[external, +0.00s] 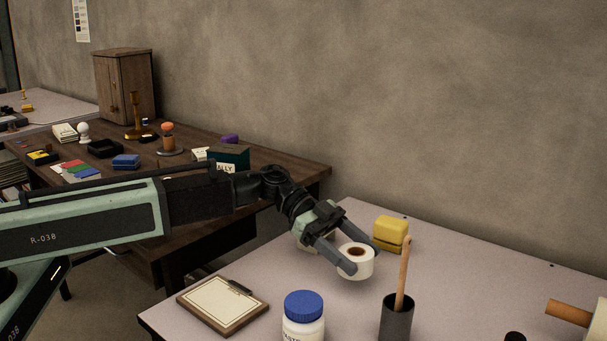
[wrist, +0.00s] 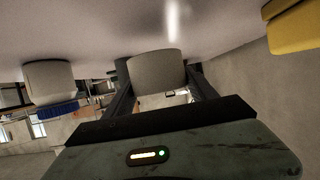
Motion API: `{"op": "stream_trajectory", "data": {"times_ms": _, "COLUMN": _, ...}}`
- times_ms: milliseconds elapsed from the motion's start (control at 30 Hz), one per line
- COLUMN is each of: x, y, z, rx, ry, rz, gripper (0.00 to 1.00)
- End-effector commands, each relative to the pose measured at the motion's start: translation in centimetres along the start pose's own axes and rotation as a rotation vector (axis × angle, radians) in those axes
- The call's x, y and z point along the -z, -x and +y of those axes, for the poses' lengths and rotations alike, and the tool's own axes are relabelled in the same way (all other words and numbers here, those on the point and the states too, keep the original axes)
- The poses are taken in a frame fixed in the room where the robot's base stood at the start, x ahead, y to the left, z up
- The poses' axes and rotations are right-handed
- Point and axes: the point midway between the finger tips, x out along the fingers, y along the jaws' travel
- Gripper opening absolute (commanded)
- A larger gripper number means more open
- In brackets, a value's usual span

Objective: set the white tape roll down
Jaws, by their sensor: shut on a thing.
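The white tape roll (external: 362,265) is upright, with its brown core facing up, above or on the pale table (external: 240,274). My gripper (external: 358,257) is shut on it, one grey finger on each side. In the wrist view the roll (wrist: 157,72) sits between my two fingers, close to the table surface, which shows at the top. I cannot tell whether its base touches the table.
A yellow block (external: 391,233) stands just behind the roll. A dark cup with a wooden handle (external: 396,316), a blue-lidded jar (external: 303,318) and a clipboard (external: 222,302) are nearer the front.

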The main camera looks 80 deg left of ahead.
Motion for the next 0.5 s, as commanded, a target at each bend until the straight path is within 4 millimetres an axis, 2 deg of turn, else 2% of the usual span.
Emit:
{"op": "stream_trajectory", "data": {"times_ms": 33, "x": -1.31, "y": -0.53, "z": 0.0, "rx": 0.0, "ry": 0.0, "rz": 0.0, "gripper": 0.25}}
{"op": "stream_trajectory", "data": {"times_ms": 267, "x": -0.88, "y": -0.35, "z": -0.01, "rx": 0.0, "ry": 0.0, "rz": 0.0, "gripper": 0.25}}
{"op": "stream_trajectory", "data": {"times_ms": 500, "x": -1.61, "y": -0.66, "z": -0.01, "rx": 0.0, "ry": 0.0, "rz": 0.0, "gripper": 0.25}}
